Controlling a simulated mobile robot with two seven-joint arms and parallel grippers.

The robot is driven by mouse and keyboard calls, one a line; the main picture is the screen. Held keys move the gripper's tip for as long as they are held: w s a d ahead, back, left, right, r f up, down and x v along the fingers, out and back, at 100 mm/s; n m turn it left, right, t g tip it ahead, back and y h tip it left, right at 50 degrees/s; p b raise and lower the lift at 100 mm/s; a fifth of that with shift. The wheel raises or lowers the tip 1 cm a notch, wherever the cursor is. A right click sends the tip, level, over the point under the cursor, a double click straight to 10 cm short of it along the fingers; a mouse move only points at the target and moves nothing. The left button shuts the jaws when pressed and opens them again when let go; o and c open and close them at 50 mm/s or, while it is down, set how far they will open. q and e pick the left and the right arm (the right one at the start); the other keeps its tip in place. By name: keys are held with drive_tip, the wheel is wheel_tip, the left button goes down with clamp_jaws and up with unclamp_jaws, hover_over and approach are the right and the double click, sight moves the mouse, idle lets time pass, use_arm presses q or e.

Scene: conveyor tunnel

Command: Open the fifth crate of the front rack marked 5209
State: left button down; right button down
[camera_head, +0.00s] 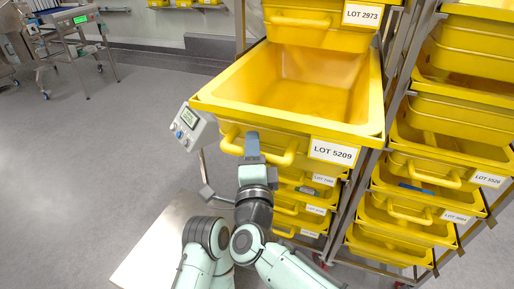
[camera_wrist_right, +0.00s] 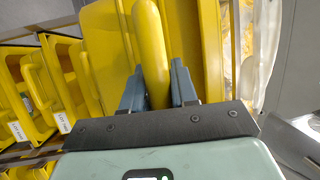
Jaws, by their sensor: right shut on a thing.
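The yellow crate marked LOT 5209 (camera_head: 318,100) is pulled well out of the front rack (camera_head: 242,25), and its empty inside shows from above. Its label (camera_head: 332,151) is on the front wall, right of the handle (camera_head: 283,157). My right gripper (camera_head: 252,146) is at the left part of this handle. In the right wrist view the handle bar (camera_wrist_right: 150,50) runs between the two blue-grey fingers of the right gripper (camera_wrist_right: 158,88), which is shut on it. My left gripper is not in view.
A crate marked LOT 2973 (camera_head: 318,22) sits above; several more yellow crates are below. A second rack (camera_head: 400,95) of yellow crates stands close on the right. A panel with a small screen (camera_head: 188,126) is left of the crate. Open grey floor (camera_head: 100,150) lies left.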

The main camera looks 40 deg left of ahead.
idle(0.4)
drive_tip(key=c, duration=1)
unclamp_jaws()
drive_tip(key=shift+o, duration=0.2)
drive_tip(key=shift+s, duration=0.15)
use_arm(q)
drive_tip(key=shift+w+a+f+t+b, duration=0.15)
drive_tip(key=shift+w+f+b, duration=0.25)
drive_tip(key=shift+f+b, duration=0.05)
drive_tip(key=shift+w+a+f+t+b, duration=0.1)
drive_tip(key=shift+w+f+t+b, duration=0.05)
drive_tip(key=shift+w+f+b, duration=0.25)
use_arm(e)
drive_tip(key=v, duration=1.3)
drive_tip(key=shift+d+f, duration=0.1)
drive_tip(key=shift+d, duration=0.05)
